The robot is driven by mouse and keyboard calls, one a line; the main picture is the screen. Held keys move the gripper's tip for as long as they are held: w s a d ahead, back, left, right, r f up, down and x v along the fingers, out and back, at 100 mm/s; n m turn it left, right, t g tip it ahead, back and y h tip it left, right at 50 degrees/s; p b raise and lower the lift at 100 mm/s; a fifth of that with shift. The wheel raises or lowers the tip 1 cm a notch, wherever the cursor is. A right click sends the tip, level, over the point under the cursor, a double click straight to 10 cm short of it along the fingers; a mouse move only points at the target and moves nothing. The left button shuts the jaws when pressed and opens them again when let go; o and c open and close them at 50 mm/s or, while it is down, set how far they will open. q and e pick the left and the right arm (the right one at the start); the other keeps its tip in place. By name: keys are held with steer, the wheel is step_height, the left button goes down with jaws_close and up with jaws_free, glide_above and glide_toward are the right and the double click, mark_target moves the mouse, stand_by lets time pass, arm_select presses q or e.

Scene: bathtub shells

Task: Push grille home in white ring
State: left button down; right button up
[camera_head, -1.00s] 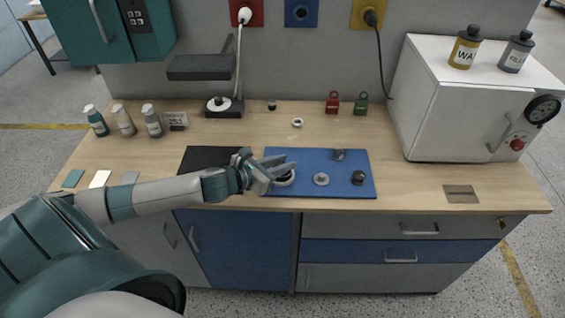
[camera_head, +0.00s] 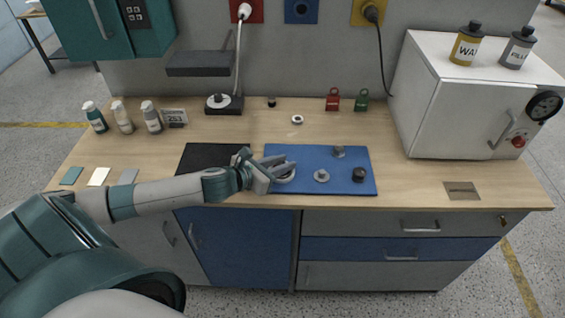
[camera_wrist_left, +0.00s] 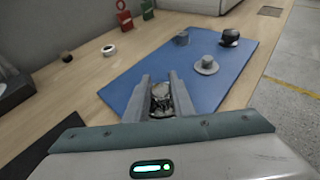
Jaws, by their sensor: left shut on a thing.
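My left gripper (camera_head: 284,170) is over the left part of the blue mat (camera_head: 300,154), low and close to it. In the left wrist view its two fingers (camera_wrist_left: 161,92) close on a small mottled metallic piece (camera_wrist_left: 161,101), which looks like the grille. A pale, white-looking ring (camera_head: 285,178) shows at the fingers in the head view, partly hidden by them. I cannot tell how deep the grille sits in the ring. My right gripper is not in view.
On the mat stand a grey flanged piece (camera_head: 321,175), a grey cylinder (camera_head: 338,152) and a black knob (camera_head: 359,174). A small white ring (camera_head: 297,119) lies on the wood behind the mat. A black mat (camera_head: 205,157) lies left. A white cabinet (camera_head: 440,100) stands right.

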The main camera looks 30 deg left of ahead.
arm_select(q)
steer(key=shift+f, duration=0.3)
steer(key=c, duration=1.4)
jaws_free()
steer(key=shift+s, duration=0.1)
steer(key=shift+c, duration=0.2)
steer(key=shift+s+f, duration=0.1)
steer(key=shift+s, duration=0.15)
